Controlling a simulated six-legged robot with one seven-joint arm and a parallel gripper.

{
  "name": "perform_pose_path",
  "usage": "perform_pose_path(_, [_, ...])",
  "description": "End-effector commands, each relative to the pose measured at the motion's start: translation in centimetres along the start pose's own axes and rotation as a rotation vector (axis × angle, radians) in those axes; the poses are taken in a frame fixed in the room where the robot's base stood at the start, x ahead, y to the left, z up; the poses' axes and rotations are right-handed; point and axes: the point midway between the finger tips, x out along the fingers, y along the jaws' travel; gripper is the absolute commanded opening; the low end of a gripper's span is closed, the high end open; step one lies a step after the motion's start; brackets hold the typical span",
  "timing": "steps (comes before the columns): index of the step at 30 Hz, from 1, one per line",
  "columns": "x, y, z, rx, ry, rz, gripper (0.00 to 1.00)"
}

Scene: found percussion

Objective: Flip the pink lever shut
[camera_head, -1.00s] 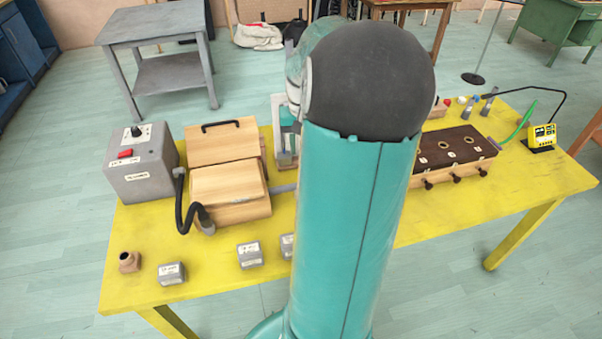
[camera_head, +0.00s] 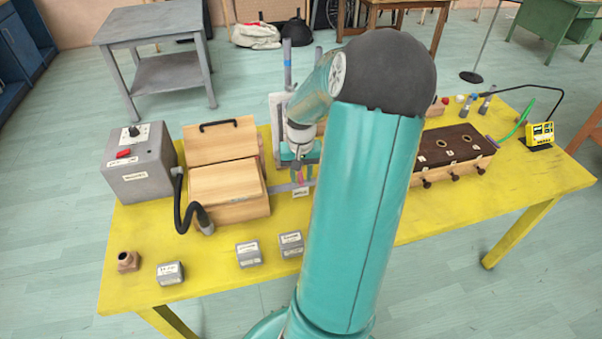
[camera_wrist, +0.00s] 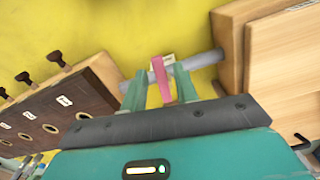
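The pink lever (camera_wrist: 161,84) stands at the grey pipe (camera_wrist: 205,60) in the wrist view, beside a small white label. In the head view, a bit of the pink lever (camera_head: 299,176) shows just under my gripper (camera_head: 299,163), near the pipe (camera_head: 283,188). In the wrist view my gripper (camera_wrist: 160,73) has its two teal fingers spread, one on each side of the lever. Gaps show between the lever and both fingers, so it is open. Whether the lever's lower end touches the gripper is hidden.
A wooden box with a raised lid (camera_head: 222,140) stands left of the pipe, beside a grey control box (camera_head: 140,165). A dark-topped wooden box with knobs (camera_head: 452,150) lies to the right. Small grey labelled blocks (camera_head: 249,254) sit at the front of the yellow table (camera_head: 225,285).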

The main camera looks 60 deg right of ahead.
Motion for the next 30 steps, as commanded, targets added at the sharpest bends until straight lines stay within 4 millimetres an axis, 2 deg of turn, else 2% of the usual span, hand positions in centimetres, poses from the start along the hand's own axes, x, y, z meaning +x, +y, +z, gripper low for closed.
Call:
perform_pose_path(1, [-0.01, 0.0, 0.0, 0.0, 0.0, 0.0, 0.19])
perform_pose_path(4, [-0.02, -0.01, -0.01, 0.0, 0.0, 0.0, 0.0])
perform_pose_path(11, [-0.05, 0.02, -0.02, -0.022, 0.0, 0.0, 0.0])
perform_pose_path(21, [-0.1, 0.75, -0.08, -0.174, 0.0, 0.001, 0.0])
perform_pose_path(30, [-0.11, 0.82, -0.11, -0.181, 0.001, 0.001, 0.0])
